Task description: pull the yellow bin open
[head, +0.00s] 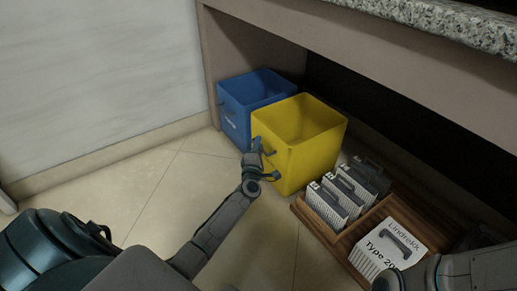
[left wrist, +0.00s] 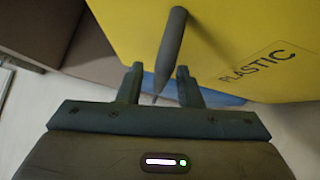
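The yellow bin (head: 318,163) stands on the tiled floor under the counter, its open top facing up, and sticks out further forward than the blue bin beside it. In the left wrist view the yellow bin (left wrist: 215,35) fills the top, with the word PLASTIC on its front. A dark grey handle (left wrist: 172,45) runs down from it between the fingertips of my left gripper (left wrist: 158,85). The fingers are apart, with a gap visible beside the handle. In the head view my left gripper (head: 262,160) is at the bin's front left face. My right gripper is not clearly seen.
A blue bin (head: 235,118) stands left of the yellow one. At right, a wooden tray (head: 345,240) holds grey-white boxes (head: 345,190) and a white Lindrekk box (head: 390,248). A granite counter (head: 450,22) overhangs. Floor (head: 150,190) at front left is clear.

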